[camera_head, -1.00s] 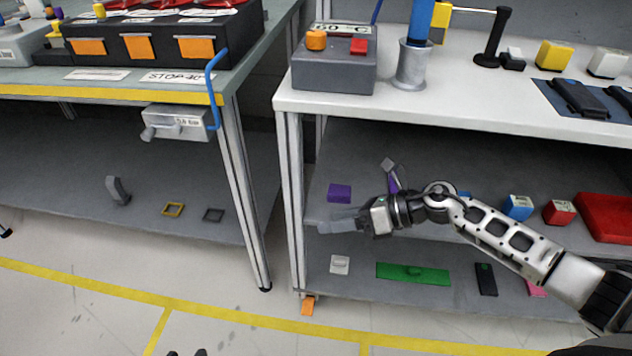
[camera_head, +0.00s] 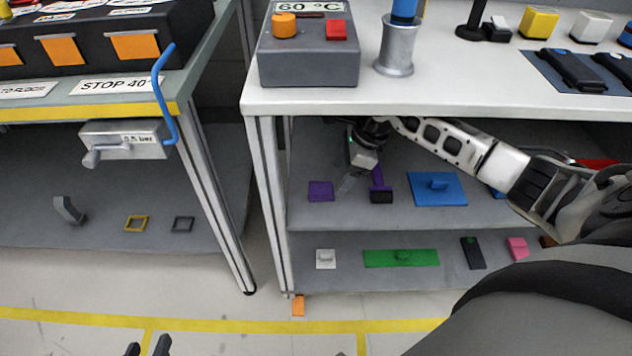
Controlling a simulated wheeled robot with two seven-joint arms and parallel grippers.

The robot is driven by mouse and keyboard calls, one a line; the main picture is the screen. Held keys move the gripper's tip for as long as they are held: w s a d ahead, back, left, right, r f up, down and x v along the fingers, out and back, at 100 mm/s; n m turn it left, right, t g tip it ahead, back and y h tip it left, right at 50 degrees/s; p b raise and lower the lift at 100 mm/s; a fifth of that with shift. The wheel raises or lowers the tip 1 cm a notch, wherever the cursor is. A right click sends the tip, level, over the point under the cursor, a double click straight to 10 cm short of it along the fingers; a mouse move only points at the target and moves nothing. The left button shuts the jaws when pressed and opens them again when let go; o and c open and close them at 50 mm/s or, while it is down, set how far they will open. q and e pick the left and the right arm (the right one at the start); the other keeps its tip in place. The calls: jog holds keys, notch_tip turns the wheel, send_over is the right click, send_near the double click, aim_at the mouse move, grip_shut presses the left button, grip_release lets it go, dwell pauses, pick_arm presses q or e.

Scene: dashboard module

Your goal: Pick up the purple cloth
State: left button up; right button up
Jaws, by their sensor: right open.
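The purple cloth (camera_head: 321,191) looks like a small folded block lying on the middle shelf (camera_head: 345,214), near its left end. My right gripper (camera_head: 352,183) is open and points down just to the right of the cloth, apart from it in the picture. A purple-handled thing with a black base (camera_head: 380,184) stands right beside that gripper; whether they touch is unclear. Only the dark fingertips of my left gripper (camera_head: 148,348) show at the bottom edge, apart and empty.
A blue plate with a knob (camera_head: 437,188) lies on the same shelf to the right. The white tabletop (camera_head: 440,96) hangs above my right arm, and a shelf post (camera_head: 267,200) stands left of the cloth. A green plate (camera_head: 400,258) lies on the lower shelf.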

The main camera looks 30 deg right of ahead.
aim_at(325, 187)
jog(key=shift+w+a, duration=0.35)
jog(key=shift+a, duration=0.35)
jog(key=b+x, duration=0.3)
jog(key=x, duration=0.2)
jog(key=shift+w+f, duration=0.1)
jog(key=shift+w, duration=0.05)
pick_arm(q)
jog(key=shift+g, duration=0.5)
jog(key=f, duration=0.1)
jog(key=w+f, duration=0.1)
jog(key=f, duration=0.1)
jog(key=d+f, duration=0.1)
jog(key=shift+w+f, duration=0.2)
jog(key=shift+f, duration=0.15)
pick_arm(e)
jog(key=c, duration=1.1)
